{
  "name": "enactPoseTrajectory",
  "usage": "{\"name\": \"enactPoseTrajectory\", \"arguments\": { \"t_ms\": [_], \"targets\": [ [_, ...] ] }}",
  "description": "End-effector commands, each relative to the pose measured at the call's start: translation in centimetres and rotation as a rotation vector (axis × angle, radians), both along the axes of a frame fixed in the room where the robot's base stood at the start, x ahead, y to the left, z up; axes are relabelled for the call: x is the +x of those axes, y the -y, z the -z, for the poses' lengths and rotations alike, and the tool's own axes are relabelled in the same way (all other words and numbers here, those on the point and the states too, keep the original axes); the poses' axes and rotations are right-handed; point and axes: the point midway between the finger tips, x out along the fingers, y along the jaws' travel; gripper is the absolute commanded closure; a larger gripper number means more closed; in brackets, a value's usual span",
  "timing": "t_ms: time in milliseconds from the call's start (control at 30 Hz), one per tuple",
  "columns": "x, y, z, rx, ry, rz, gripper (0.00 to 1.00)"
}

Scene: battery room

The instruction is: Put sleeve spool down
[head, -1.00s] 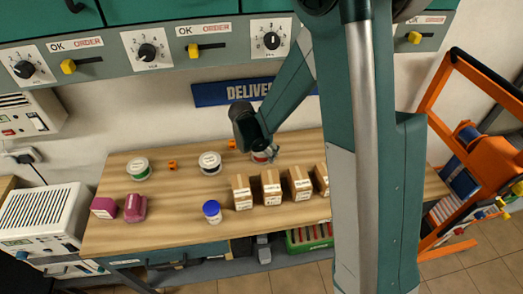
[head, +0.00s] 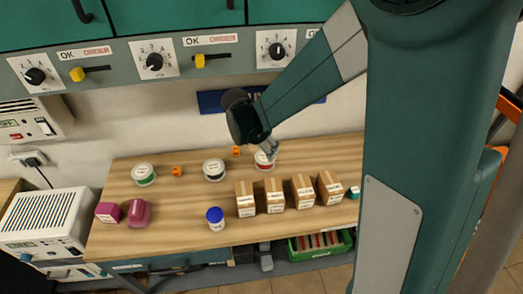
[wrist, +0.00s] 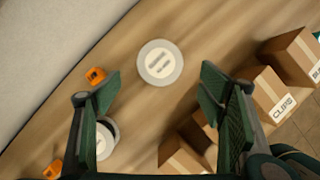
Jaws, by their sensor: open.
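The white round top of a spool (wrist: 160,62) shows ahead of the gap between the fingertips, apart from both.
Several brown cartons (head: 275,195) stand in a row in front of the red-banded spool. Small orange pieces (head: 177,171) lie near the spools. A blue-capped jar (head: 215,218) and magenta items (head: 139,213) stand at the left. Bare wood lies between them.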

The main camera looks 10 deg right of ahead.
Motion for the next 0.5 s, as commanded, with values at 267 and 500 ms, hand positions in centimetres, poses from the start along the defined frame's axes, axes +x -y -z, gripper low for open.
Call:
{"name": "enactPoseTrajectory", "arguments": {
  "t_ms": [267,500],
  "targets": [
    [-0.4,-0.4,-1.5,0.0,0.0,0.0,0.31],
    [-0.5,-0.5,-1.7,0.0,0.0,0.0,0.31]
  ]
}}
